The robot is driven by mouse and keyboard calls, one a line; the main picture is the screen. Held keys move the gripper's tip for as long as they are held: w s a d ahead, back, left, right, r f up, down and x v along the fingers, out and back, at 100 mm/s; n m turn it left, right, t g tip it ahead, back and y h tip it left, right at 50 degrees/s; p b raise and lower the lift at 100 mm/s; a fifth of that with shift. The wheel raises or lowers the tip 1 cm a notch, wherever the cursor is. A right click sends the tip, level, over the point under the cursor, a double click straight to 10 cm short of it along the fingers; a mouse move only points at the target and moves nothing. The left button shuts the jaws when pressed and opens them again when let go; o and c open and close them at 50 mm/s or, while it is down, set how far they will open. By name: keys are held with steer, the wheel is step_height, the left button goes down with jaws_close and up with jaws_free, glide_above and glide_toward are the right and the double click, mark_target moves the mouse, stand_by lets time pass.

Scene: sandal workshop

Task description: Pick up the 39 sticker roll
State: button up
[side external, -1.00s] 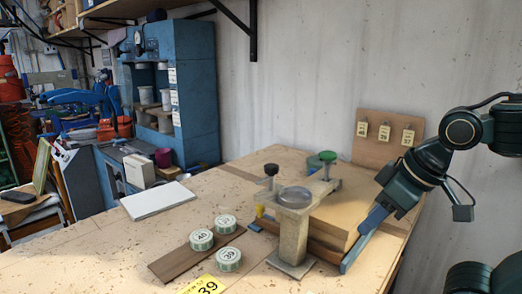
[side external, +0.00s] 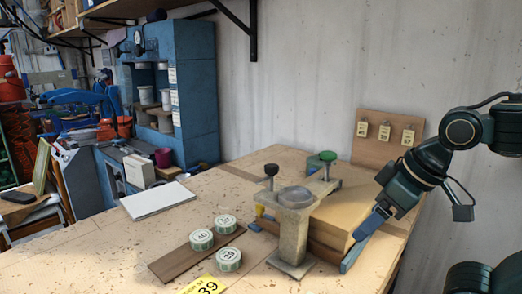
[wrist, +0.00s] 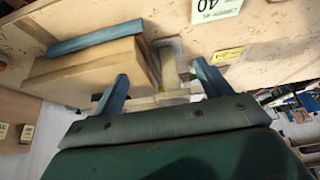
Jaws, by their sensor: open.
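The left one reads 40 (side external: 201,239) and the back one looks like 37 (side external: 225,223). The front one (side external: 229,258) has a number too small to read surely; it may be the 39 roll. My gripper (side external: 362,230) is at the right, over the edge of the wooden block, well apart from the rolls. In the wrist view my gripper (wrist: 162,87) has its two blue fingers apart with nothing held between them. No roll is clear in the wrist view.
A yellow 39 card (side external: 207,285) lies at the front. A white slab (side external: 157,200) lies to the left.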

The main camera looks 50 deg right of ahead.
step_height(320, 180, up, 5)
steer(key=w+a+r+m+g, duration=0.2)
steer(key=w+r+m, duration=0.25)
steer(key=w, duration=0.45)
steer(key=m+g, duration=0.4)
steer(key=m, duration=0.9)
glide_above(230, 254)
step_height(230, 254, down, 5)
steer(key=shift+n, duration=0.35)
steer(key=shift+f, duration=7.3)
steer(key=shift+f, duration=0.1)
